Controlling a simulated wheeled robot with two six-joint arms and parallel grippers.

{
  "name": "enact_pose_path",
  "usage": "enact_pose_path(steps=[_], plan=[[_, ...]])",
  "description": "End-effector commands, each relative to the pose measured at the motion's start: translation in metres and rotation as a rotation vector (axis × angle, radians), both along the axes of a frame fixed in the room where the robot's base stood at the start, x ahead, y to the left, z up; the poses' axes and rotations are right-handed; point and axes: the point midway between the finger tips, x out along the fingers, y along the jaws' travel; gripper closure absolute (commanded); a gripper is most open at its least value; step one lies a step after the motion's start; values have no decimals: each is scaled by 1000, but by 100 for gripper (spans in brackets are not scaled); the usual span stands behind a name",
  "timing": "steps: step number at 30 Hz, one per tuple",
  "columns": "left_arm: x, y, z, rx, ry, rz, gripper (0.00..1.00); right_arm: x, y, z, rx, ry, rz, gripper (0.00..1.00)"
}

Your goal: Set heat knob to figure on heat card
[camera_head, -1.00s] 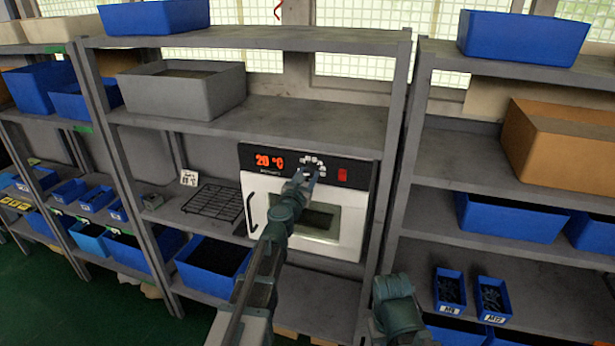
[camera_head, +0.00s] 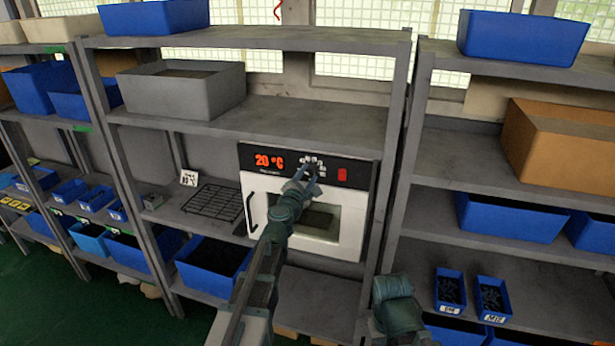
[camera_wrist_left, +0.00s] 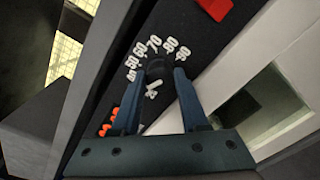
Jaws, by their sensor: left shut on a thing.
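The oven (camera_head: 345,222) stands on the middle shelf with a black panel and a red 20 °C display (camera_head: 269,160). My left gripper (camera_head: 311,172) reaches the panel and is shut on the dark heat knob (camera_wrist_left: 155,69), whose face is largely covered by the fingers. In the left wrist view the gripper (camera_wrist_left: 156,82) has a finger on each side of the knob. White figures, among them 50, 60 and 70, ring it. The small white heat card (camera_head: 188,178) stands left of the oven; its figure is too small to read.
A red switch (camera_head: 342,174) sits right of the knob; it also shows in the left wrist view (camera_wrist_left: 214,8). The oven's door handle (camera_head: 250,213) is at its left. A black wire rack (camera_head: 212,201) lies beside the oven. Shelf posts stand on both sides.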

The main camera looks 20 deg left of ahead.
Motion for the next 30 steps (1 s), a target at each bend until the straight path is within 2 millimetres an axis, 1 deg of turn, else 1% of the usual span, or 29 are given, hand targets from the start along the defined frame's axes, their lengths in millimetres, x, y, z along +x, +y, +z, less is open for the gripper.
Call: enact_pose_path(steps=[30], plan=[[-1, -1, -2, 964, -33, -1, 100, 0, 0, -2, 0, 0, 0, 100]])
